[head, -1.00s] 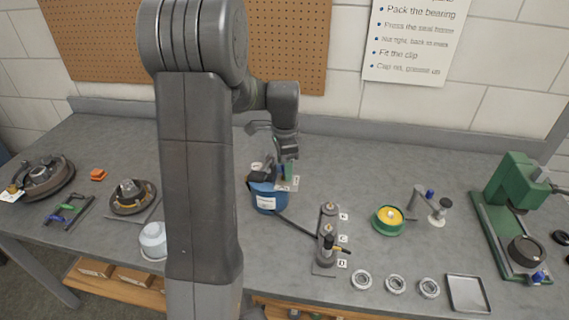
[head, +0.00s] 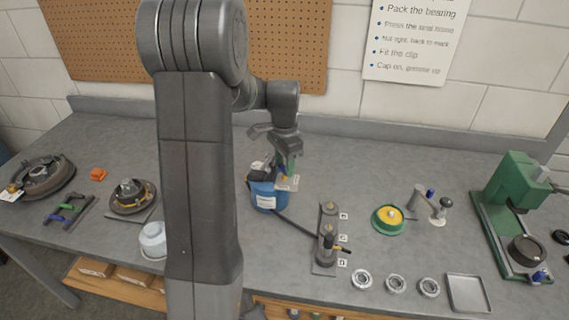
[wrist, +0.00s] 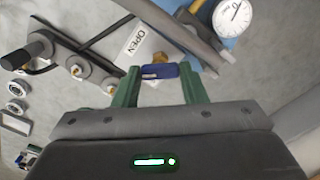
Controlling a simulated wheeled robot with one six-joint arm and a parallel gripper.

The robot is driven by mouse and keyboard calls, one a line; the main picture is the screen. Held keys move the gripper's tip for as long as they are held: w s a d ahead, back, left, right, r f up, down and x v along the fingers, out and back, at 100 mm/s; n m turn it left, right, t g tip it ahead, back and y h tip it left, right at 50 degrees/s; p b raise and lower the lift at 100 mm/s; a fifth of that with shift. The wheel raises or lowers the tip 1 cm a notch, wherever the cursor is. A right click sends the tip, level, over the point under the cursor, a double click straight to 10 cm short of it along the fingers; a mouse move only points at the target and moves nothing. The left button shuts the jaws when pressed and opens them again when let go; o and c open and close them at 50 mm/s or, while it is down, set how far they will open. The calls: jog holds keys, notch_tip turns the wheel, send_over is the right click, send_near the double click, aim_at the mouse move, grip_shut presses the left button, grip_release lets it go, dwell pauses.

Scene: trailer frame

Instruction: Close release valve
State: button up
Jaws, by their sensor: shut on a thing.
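My gripper (wrist: 158,82) has green fingers on either side of a small blue valve handle (wrist: 158,71), shut on it. A brass fitting (wrist: 155,58) shows just beyond the handle. In the head view my gripper (head: 289,172) is at the top right of a blue tank (head: 266,197); the handle itself is too small to make out there. A round white gauge (wrist: 233,17) shows at the upper right of the wrist view.
A black hose (head: 297,226) runs from the tank to a grey manifold (head: 325,258) with knobs. A green cup with yellow contents (head: 389,219) stands to the right, with bearings (head: 396,284) and a metal tray (head: 468,293) in front. A green press (head: 510,205) stands far right.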

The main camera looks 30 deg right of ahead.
jog(key=n, duration=0.4)
jog(key=shift+n, duration=0.3)
jog(key=n, duration=0.4)
jog(key=shift+n, duration=0.3)
jog(key=o, duration=1)
jog(key=shift+r, duration=0.1)
notch_tip(320, 180, up, 8)
jog(key=p, duration=0.5)
jog(key=shift+d, duration=0.15)
jog(key=shift+p, duration=0.3)
